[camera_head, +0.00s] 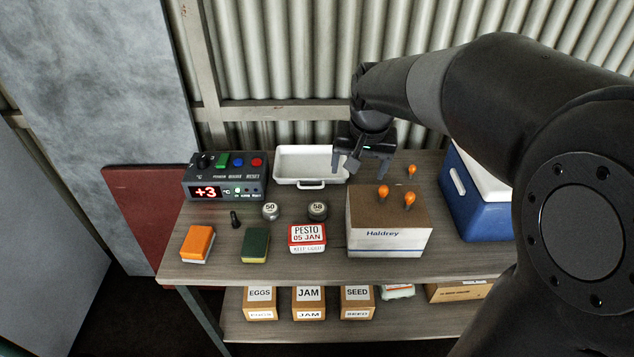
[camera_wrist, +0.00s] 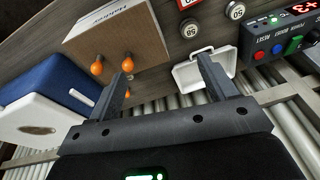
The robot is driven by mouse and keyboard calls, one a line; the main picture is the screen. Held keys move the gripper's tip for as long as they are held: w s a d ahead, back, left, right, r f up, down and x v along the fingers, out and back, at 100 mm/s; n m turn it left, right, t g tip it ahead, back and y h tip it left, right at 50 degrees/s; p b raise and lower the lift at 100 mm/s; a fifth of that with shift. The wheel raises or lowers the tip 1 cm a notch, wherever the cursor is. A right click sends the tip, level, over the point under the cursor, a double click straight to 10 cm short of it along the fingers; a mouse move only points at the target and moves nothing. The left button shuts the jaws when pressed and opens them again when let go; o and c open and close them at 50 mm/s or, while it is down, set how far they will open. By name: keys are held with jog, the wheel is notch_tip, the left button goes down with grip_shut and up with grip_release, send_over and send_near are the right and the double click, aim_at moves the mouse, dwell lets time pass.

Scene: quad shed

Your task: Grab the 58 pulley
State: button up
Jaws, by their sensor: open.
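The 58 pulley (camera_head: 318,211) is a small dark grey round piece with a light label on the shelf top, left of the Haldrey box and in front of the white tray. It also shows upside down in the wrist view (camera_wrist: 190,29). A similar 50 pulley (camera_head: 270,211) sits just left of it in the head view. My gripper (camera_head: 361,169) is open and empty, above the back of the shelf, behind and to the right of the 58 pulley and apart from it. Its two fingers (camera_wrist: 165,62) point toward the shelf in the wrist view.
The Haldrey box (camera_head: 388,240) stands close right of the pulley; orange bulb-shaped pieces show on and behind it. A white tray (camera_head: 283,180), a controller (camera_head: 225,190), a pesto box (camera_head: 307,248), sponges (camera_head: 197,245) and a blue cooler (camera_head: 470,215) surround it. Corrugated wall stands behind.

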jog(key=w+a+f+g, duration=0.2)
jog(key=w+a+f, duration=0.4)
jog(key=w+f, duration=0.6)
jog(key=m, duration=0.1)
send_over(318, 208)
jog(key=f, duration=0.8)
jog(key=shift+w+d+f, duration=0.2)
jog(key=shift+f, duration=0.1)
jog(key=f, duration=0.6)
jog(key=shift+s+a+f, duration=0.2)
jog(key=shift+a, duration=0.05)
jog(key=c, duration=1.1)
jog(key=shift+c, duration=0.2)
jog(key=shift+r, duration=0.1)
